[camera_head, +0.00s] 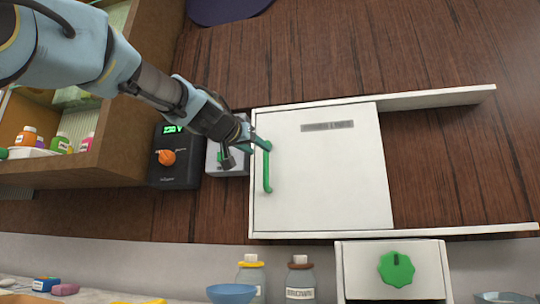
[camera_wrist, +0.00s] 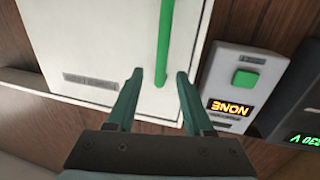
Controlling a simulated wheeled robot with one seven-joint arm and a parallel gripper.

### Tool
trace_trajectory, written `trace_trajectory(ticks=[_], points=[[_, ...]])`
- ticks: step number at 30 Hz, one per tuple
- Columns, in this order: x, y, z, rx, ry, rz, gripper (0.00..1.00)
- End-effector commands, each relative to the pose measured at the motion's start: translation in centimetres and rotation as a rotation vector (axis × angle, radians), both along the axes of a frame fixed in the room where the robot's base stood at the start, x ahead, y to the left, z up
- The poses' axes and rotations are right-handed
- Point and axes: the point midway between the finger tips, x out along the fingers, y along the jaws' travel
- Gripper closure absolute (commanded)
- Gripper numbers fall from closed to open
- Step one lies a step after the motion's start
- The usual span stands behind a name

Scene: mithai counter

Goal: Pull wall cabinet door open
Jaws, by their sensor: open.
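The white wall cabinet door (camera_head: 330,190) lies flat against the cabinet front, with a grey label strip near its top. Its green vertical bar handle (camera_head: 267,175) is near the left edge. In the wrist view the door (camera_wrist: 110,40) and green handle (camera_wrist: 164,40) fill the upper middle. My gripper (camera_head: 245,152) is at the handle's upper end. In the wrist view my gripper (camera_wrist: 157,78) is open, with one finger on each side of the handle's near end and gaps on both sides. It holds nothing.
Beside the handle are a grey box with a green button and a lit display (camera_wrist: 232,85) and a black unit with an orange knob (camera_head: 175,170). A wooden shelf (camera_head: 130,140) stands left. Below are a white box with a green knob (camera_head: 396,268), bottles and a blue bowl (camera_head: 231,293).

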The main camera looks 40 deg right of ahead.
Motion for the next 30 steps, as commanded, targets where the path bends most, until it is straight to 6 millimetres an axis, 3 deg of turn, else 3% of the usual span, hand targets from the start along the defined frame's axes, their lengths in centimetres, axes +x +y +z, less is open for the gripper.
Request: trace_trajectory(ticks=[3, 9, 15, 23, 30], points=[[0.9, -2.4, 0.2, 0.001, 0.002, 0.000, 0.48], [2.0, -5.2, 0.1, 0.002, 0.002, 0.000, 0.48], [2.6, -6.4, 0.0, 0.001, 0.000, 0.001, 0.48], [2.6, -6.5, -0.1, 0.001, 0.000, 0.002, 0.48], [2.6, -6.5, -0.1, 0.001, 0.000, 0.001, 0.72]])
